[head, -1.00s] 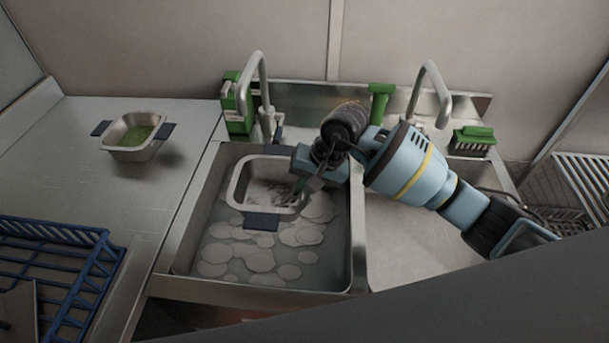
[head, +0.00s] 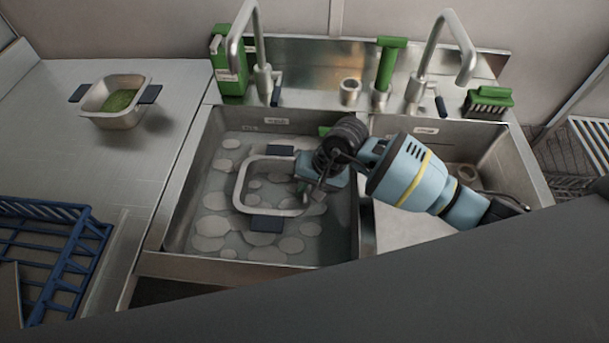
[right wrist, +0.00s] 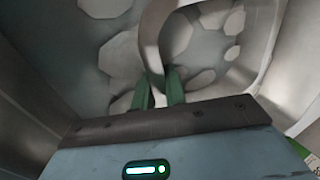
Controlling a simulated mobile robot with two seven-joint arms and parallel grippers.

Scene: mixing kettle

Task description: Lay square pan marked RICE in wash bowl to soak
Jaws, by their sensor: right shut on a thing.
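A square metal pan (head: 240,190) with two dark blue handles is in the left sink basin (head: 172,222), low in water dotted with foam patches. Foam and water show inside its rim. I cannot read any marking on it. My right gripper (head: 314,194) is shut on the pan's right rim. In the right wrist view the green fingertips (right wrist: 160,88) pinch the curved pan rim (right wrist: 150,42). My left gripper is not in view.
Another square pan (head: 114,118) with green contents stands on the left counter (head: 150,75). A blue rack (head: 75,262) is at lower left. Two taps (head: 262,75) rise behind the basins. A green bottle (head: 229,70) and a green brush (head: 488,101) stand behind the basins.

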